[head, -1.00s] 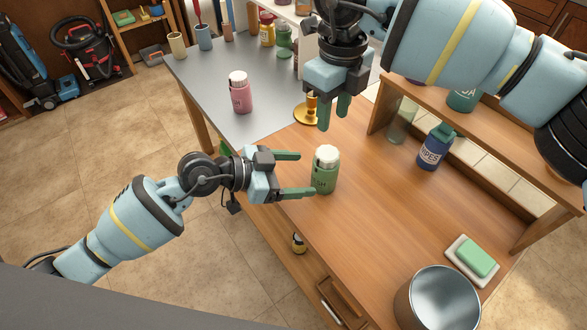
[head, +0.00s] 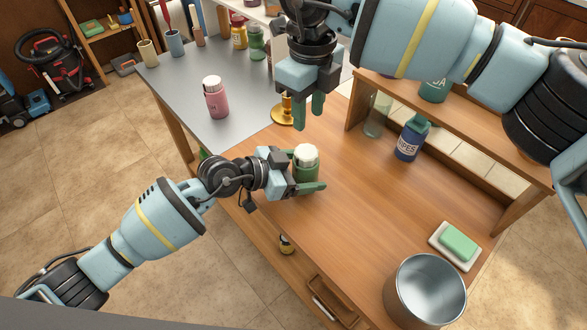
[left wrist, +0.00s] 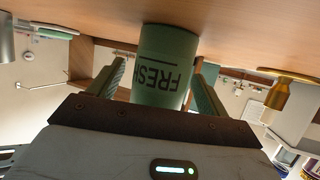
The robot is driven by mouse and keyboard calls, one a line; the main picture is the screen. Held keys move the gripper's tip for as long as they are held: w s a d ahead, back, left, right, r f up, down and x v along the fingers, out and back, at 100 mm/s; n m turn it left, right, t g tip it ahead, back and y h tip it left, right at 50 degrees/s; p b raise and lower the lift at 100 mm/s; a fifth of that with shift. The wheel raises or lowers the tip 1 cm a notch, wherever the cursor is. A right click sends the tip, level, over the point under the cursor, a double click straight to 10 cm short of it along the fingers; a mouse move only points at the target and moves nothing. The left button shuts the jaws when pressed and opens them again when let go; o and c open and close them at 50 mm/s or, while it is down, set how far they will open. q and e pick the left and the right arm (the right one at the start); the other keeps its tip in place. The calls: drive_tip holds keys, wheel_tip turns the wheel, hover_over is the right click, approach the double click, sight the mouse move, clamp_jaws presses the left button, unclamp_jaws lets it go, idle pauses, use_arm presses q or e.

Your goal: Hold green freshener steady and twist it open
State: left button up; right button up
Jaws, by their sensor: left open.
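The green freshener (head: 306,168) is a green bottle with a white cap, upright on the wooden desk. My left gripper (head: 308,180) is around its body, with one finger on the near side and the other hidden behind it. In the left wrist view, the green bottle (left wrist: 163,70) with its "FRES" label stands between the two spread fingers of my left gripper (left wrist: 160,85). My right gripper (head: 309,112) hangs above and behind the bottle, pointing down with two green fingers apart and nothing between them.
A pink bottle (head: 217,98) stands on the grey tabletop. A brass object (head: 284,112) is behind the bottle. A blue bottle (head: 409,140) is under the shelf. A green sponge (head: 459,244) and a metal pot (head: 425,290) are at right. The middle desk is clear.

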use_arm(q)
drive_tip(key=shift+d+f, duration=0.1)
drive_tip(key=shift+c, duration=0.4)
drive_tip(key=c, duration=1.1)
drive_tip(key=shift+o, duration=0.2)
drive_tip(key=o, duration=0.5)
drive_tip(key=shift+c, duration=0.2)
drive_tip(key=c, duration=0.3)
drive_tip(key=shift+c, duration=0.2)
